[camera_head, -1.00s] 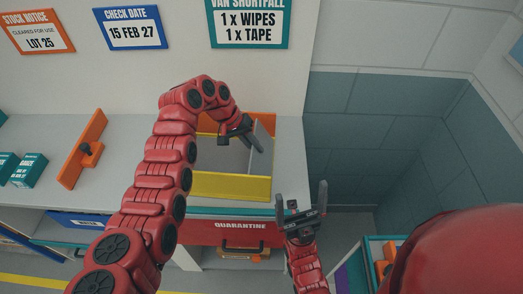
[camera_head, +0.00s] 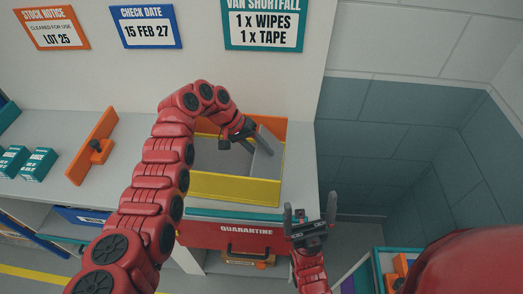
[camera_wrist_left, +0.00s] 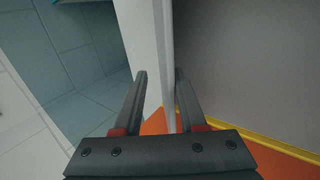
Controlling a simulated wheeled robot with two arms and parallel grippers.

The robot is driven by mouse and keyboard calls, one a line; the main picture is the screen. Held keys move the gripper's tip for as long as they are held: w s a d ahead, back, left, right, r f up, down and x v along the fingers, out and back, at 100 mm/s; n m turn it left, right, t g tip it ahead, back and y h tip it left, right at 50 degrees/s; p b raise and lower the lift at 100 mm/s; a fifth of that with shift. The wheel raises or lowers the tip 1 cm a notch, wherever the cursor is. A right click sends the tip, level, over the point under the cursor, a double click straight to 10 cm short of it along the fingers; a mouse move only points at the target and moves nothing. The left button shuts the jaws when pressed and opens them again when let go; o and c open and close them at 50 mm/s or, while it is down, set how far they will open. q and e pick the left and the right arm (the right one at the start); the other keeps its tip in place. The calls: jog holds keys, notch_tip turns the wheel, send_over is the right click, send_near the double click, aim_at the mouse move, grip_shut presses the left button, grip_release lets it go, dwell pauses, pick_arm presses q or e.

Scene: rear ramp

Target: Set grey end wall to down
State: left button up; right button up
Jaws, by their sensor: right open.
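A box with a yellow front wall and an orange back wall (camera_head: 272,128) stands on the counter. Its grey end wall (camera_head: 265,166) is at the right end and looks upright. My left gripper (camera_head: 260,143) reaches in over the box's right end. In the left wrist view, the thin edge of the grey end wall (camera_wrist_left: 164,50) runs between the two spread fingers of my left gripper (camera_wrist_left: 160,80), with a gap showing beside it. Whether either finger touches it is unclear. My right gripper (camera_head: 310,215) is open and empty, in front of the counter's right edge.
A red quarantine drawer (camera_head: 225,236) sits below the box. An orange board with a knob (camera_head: 92,145) and teal boxes (camera_head: 38,164) lie on the counter (camera_head: 135,150) to the left. A teal-edged container stands at lower right. Right of the counter is an open recess.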

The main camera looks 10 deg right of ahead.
pick_arm(q)
jog(key=shift+w+a+r, duration=0.1)
jog(key=shift+a+r, duration=0.1)
jog(key=shift+r, duration=0.1)
jog(key=b+v, duration=0.1)
jog(key=v, duration=1.5)
jog(key=shift+a+r+b, duration=0.15)
jog(key=shift+r+b, duration=0.2)
jog(key=shift+b, duration=0.05)
